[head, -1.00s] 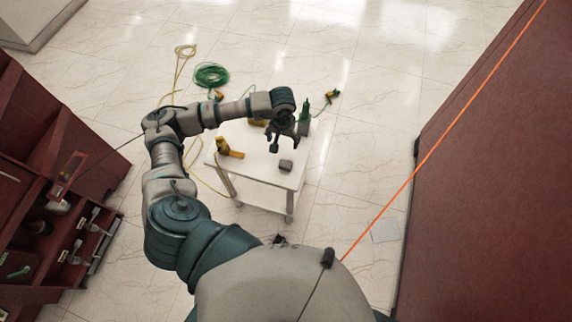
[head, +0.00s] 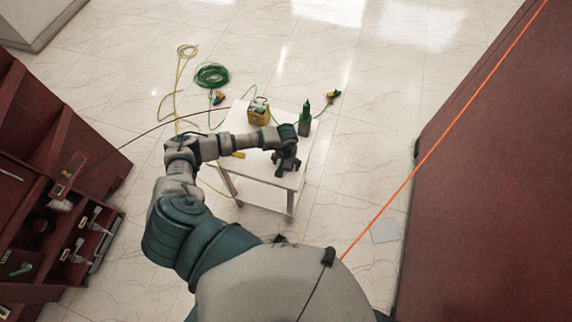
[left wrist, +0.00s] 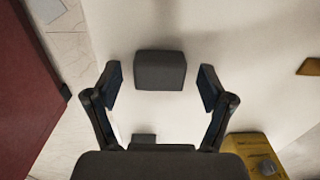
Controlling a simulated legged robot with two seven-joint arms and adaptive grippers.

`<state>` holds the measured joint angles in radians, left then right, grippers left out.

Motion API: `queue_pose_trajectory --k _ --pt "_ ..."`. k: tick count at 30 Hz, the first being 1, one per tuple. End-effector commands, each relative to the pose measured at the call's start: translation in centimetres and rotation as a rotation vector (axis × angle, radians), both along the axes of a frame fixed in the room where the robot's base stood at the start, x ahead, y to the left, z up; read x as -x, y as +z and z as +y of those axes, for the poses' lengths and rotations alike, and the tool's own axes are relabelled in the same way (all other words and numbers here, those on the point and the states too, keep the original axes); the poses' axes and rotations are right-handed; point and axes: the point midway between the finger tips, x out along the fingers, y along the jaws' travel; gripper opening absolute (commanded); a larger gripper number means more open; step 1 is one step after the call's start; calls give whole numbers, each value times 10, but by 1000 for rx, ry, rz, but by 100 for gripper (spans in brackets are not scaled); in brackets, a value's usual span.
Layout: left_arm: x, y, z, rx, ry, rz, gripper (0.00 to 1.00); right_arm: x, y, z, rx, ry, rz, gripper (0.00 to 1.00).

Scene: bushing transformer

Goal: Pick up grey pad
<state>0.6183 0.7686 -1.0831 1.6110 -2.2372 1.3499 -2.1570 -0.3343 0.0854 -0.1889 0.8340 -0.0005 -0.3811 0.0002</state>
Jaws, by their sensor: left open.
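The grey pad (left wrist: 160,70) is a small dark grey block on the white table in the left wrist view. My left gripper (left wrist: 160,84) is open, with one finger on each side of the pad and a visible gap to both sides. In the head view my left gripper (head: 283,164) is low over the table's near right part and hides the pad. Whether the fingers touch the tabletop cannot be told. My right gripper is in neither view.
The white table (head: 265,172) also bears a yellow box (head: 258,111), a green-topped dark object (head: 304,122) and a partly hidden yellow item (head: 238,154). Green cable (head: 211,76) lies on the floor behind. A red cabinet wall (head: 490,170) stands at right, red shelving (head: 60,150) at left.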

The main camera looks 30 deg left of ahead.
Motion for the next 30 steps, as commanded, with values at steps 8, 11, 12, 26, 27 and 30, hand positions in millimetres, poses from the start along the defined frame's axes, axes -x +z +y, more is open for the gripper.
queue_pose_trajectory --k 8,11,12,26,27,30 --pt "0 -5 0 0 -1 -1 81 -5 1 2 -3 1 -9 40" --pt "0 -5 0 0 -1 0 59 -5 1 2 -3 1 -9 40" --pt "0 -5 0 0 -1 0 49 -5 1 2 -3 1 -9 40" --pt "0 -4 0 0 0 0 23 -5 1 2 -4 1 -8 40" --pt "0 -4 0 0 0 0 23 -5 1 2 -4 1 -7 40" --pt "-1 1 0 0 -1 -1 23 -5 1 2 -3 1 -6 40"
